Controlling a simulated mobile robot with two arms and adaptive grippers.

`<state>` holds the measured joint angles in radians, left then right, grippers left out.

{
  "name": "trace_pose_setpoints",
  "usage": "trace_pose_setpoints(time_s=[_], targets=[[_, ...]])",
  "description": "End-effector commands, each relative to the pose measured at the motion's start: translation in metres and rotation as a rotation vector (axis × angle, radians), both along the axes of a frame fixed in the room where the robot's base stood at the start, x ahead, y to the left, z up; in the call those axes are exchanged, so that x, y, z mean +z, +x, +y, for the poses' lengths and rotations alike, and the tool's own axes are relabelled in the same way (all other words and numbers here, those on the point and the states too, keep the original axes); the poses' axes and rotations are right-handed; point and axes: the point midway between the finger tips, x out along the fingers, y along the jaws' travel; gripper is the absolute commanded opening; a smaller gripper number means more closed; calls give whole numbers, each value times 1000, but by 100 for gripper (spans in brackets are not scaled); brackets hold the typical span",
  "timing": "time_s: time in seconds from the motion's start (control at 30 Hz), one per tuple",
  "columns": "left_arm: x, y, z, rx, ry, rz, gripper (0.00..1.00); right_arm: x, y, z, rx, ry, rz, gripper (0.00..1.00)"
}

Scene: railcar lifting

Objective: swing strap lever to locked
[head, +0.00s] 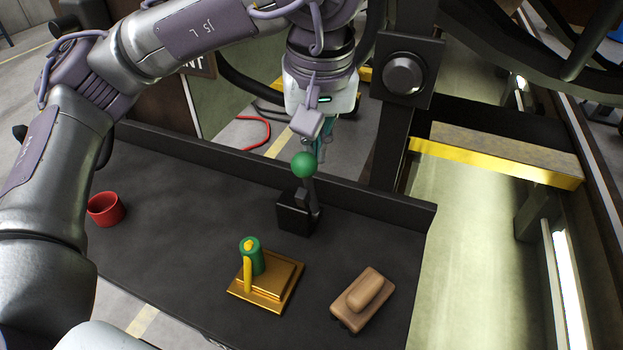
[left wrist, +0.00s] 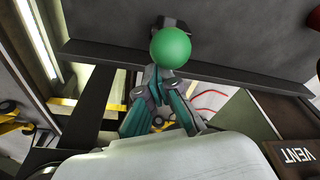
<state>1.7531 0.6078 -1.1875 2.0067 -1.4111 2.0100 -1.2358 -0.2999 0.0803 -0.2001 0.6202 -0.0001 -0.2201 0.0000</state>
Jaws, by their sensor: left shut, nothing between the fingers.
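A lever with a green ball knob (head: 303,165) stands nearly upright on a black base block (head: 297,213) near the back of the dark table. I cannot tell from its position alone whether it is locked. The knob also shows large in the left wrist view (left wrist: 171,47), just beyond my fingertips. My left gripper (head: 322,145) points down beside and behind the knob, shut and empty. Its teal-padded fingers meet close to the knob in the left wrist view (left wrist: 158,88); I cannot tell whether they touch it. My right gripper is not in view.
On the dark table (head: 180,240) are a red cup (head: 106,209), a brass plate (head: 267,289) with a green cylinder and yellow handle, and a brown wooden block (head: 361,298). A raised rim runs along the back. A yellow-edged beam (head: 500,163) lies right.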

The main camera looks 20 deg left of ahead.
Motion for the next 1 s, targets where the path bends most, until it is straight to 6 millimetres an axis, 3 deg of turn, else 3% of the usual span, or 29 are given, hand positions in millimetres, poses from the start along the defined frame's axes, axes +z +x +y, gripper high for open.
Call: trace_pose_setpoints(time_s=[1.0], targets=[[-5,-27,1,0,0,-1,0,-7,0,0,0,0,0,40]])
